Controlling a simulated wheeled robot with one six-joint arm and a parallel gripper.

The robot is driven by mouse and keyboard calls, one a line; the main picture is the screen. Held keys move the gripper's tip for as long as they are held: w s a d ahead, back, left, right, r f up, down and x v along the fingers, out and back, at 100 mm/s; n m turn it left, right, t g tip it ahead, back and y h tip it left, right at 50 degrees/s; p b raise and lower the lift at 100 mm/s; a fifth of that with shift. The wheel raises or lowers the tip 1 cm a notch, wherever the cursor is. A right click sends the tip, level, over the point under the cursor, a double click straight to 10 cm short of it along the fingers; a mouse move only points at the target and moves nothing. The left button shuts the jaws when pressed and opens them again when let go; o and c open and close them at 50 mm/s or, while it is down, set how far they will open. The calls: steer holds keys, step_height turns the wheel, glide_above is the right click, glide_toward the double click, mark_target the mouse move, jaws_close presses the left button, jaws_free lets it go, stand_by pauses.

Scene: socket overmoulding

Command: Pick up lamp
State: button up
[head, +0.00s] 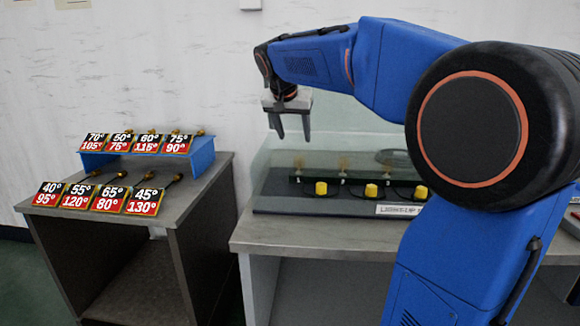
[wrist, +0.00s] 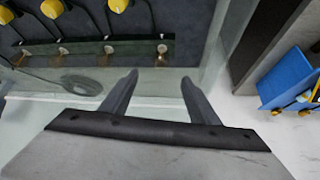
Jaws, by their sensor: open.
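My gripper (head: 293,137) is open and empty, fingers pointing down, above the left part of the bench fixture. In the wrist view its two fingers (wrist: 159,80) stand apart with nothing between them. A row of small brass-coloured, bulb-like pieces stands on a dark strip on the fixture; I cannot tell for sure which is the lamp. The leftmost piece (head: 298,161) is below the gripper in the head view. In the wrist view a brass piece (wrist: 162,48) lies beyond the fingertips, apart from them. Yellow caps (head: 320,188) stand in front of the strip.
Clear panels surround the fixture (head: 275,205) on the grey bench (head: 300,240). A separate table (head: 190,205) at the left carries a blue riser (head: 203,155) and several red, black and white temperature cards (head: 102,199) with small brass-tipped pieces behind them. A gap separates table and bench.

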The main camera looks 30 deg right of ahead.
mark_target(298, 157)
steer(key=x, duration=0.9)
steer(key=shift+d, duration=0.1)
steer(key=shift+x, duration=2.8)
steer(key=c, duration=1.1)
